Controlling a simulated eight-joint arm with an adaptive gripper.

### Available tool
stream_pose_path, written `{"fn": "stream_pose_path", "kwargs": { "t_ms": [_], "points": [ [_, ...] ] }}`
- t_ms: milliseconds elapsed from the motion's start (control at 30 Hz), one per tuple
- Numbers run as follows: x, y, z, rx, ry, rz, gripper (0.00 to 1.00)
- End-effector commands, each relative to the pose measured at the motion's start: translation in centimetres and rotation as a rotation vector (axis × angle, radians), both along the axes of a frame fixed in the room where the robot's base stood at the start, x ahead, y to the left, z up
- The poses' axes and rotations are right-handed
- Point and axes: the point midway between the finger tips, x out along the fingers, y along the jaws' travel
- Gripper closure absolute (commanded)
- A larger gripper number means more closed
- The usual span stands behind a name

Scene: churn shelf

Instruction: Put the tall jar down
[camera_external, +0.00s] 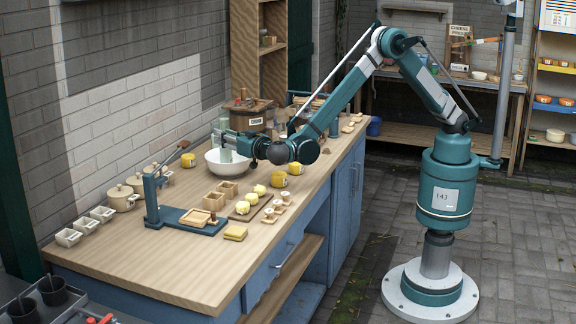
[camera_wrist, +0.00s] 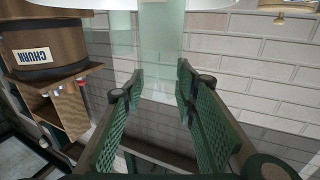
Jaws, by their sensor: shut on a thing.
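The tall jar (camera_wrist: 162,38) is pale green, translucent glass, and in the wrist view it stands between the two green pads of my gripper (camera_wrist: 156,82). My gripper (camera_external: 226,141) is shut on it. In the outside view the jar (camera_external: 224,124) shows above and just below my fingers, at the white bowl (camera_external: 229,170) on the workbench (camera_external: 150,262). Whether the jar is over, in or behind the bowl, and whether its bottom touches anything, I cannot tell.
A wooden churn (camera_external: 248,118) with a label stands behind my gripper; it also shows in the wrist view (camera_wrist: 42,48). The near left bench is clear.

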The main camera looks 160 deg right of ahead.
Motion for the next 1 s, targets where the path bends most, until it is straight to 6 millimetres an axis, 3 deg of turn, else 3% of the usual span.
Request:
{"fn": "stream_pose_path", "kwargs": {
  "t_ms": [67,100,200,667,1000],
  "points": [
    [0.0,0.0,-0.2,0.0,0.0,0.0,0.97],
    [0.0,0.0,-0.3,0.0,0.0,0.0,0.68],
    [0.0,0.0,-0.2,0.0,0.0,0.0,0.56],
    [0.0,0.0,0.1,0.0,0.0,0.0,0.56],
    [1.4,3.2,0.2,0.0,0.0,0.002,0.56]
  ]
}}
